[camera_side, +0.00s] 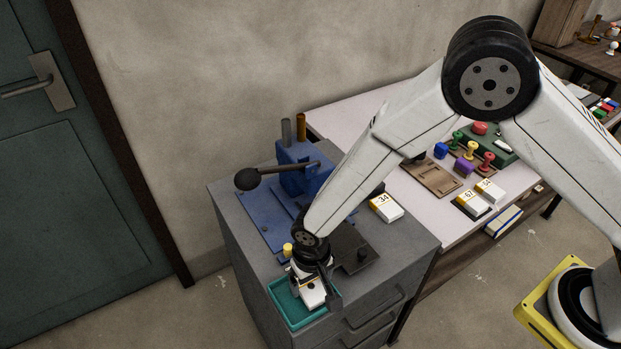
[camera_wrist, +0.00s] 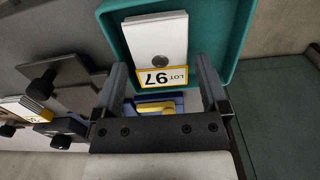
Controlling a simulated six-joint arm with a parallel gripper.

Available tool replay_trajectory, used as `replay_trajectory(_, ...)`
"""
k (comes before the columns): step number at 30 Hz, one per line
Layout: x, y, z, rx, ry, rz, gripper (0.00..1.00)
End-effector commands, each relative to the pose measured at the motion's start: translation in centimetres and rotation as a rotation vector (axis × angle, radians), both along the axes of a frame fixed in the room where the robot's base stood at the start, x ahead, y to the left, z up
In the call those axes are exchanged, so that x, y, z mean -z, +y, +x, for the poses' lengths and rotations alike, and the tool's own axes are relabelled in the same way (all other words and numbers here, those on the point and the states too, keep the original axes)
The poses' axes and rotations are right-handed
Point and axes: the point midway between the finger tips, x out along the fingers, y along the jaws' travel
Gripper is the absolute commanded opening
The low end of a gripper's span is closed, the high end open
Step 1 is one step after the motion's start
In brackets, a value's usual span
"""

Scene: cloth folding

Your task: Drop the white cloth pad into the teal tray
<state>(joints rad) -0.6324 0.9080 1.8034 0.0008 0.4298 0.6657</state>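The white cloth pad (camera_wrist: 157,40), with a yellow-edged "LOT" label and a round grey mark, shows against the teal tray in the wrist view. In the side view the pad (camera_side: 313,294) is over the tray area, partly covered by my gripper. The teal tray (camera_side: 276,298) sits at the front corner of the grey cabinet; its rim (camera_wrist: 116,44) surrounds the pad in the wrist view. My gripper (camera_wrist: 162,72) is low over the tray. Its fingers are wide apart, with narrow gaps beside the pad, and look open. Whether the pad rests fully on the tray floor is unclear.
A blue press (camera_side: 297,170) with a black-knobbed lever stands behind the tray on the cabinet. A dark plate (camera_side: 353,247) and another white pad (camera_side: 386,207) lie to the right. Further pads and coloured stamps (camera_side: 458,140) are on the light table. A small yellow knob (camera_side: 287,249) is close to my gripper.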

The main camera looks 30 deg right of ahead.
Motion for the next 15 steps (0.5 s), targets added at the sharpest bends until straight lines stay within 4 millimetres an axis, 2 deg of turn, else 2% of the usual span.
replay_trajectory(10,-0.17,0.0,0.01,0.0,0.0,0.0,1.0)
replay_trajectory(15,-0.95,0.02,0.03,0.0,-0.001,0.001,1.0)
